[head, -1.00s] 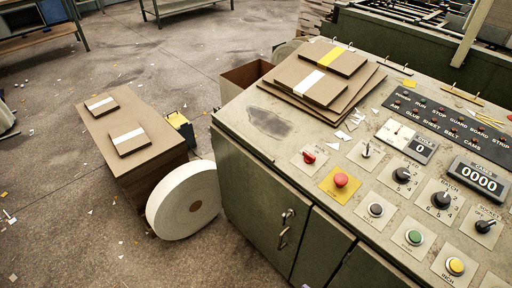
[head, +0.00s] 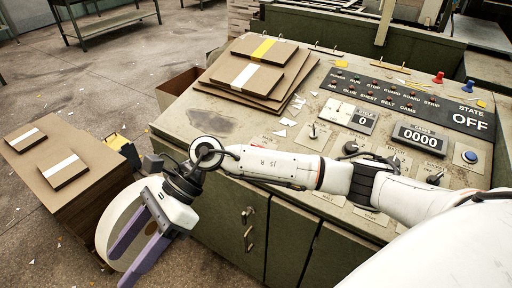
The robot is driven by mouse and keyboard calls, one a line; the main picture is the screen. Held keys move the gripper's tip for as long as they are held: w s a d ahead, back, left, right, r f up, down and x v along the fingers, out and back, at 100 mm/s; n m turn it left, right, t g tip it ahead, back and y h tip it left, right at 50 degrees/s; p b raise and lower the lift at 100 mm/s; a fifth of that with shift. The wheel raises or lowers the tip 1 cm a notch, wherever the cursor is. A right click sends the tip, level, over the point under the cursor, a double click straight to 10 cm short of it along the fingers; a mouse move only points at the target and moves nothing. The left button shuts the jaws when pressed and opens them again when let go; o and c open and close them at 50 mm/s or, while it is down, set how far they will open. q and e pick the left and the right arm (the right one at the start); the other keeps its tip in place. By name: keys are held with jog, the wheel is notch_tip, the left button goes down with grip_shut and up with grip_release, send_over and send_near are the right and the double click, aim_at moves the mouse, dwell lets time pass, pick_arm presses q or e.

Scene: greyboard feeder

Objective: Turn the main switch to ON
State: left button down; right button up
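The control panel (head: 215,115) fills the middle of the head view. A state display (head: 472,117) at its right reads OFF. The main switch cannot be made out; my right arm lies across the front-left of the panel, where the red rotary knob and red mushroom button showed earlier. My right gripper (head: 116,272) hangs at the lower left, beyond the panel's front-left corner. Its two purple fingers are apart with nothing held between them, in front of the white paper roll (head: 103,232). My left gripper is not in view.
Stacked greyboard sheets (head: 215,89) lie on the panel's back left. A brown stack (head: 95,160) with two banded packs stands at left. A toggle (head: 313,131), a counter (head: 420,139) and a blue button (head: 470,157) show around my arm. Open floor lies at left.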

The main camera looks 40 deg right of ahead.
jog(key=w+d+f+n+t+h+b, duration=0.1)
jog(key=w+d+f+n+h, duration=0.1)
jog(key=w+d+h, duration=0.35)
jog(key=w+d+f+n+t+h, duration=0.1)
jog(key=w+d+n+h, duration=0.1)
jog(key=d, duration=0.6)
jog(key=w+d+r+t+h, duration=0.1)
jog(key=w+d+r+h, duration=0.15)
jog(key=d, duration=0.45)
jog(key=w+d+r+n+t+h+b, duration=0.1)
jog(key=w+d+r+h, duration=0.15)
jog(key=d, duration=0.55)
jog(key=w+d+r+h, duration=0.2)
jog(key=d+r+h, duration=0.2)
jog(key=d, duration=0.3)
jog(key=x, duration=1)
jog(key=shift+a, duration=0.15)
jog(key=c, duration=1.1)
jog(key=shift+o, duration=0.2)
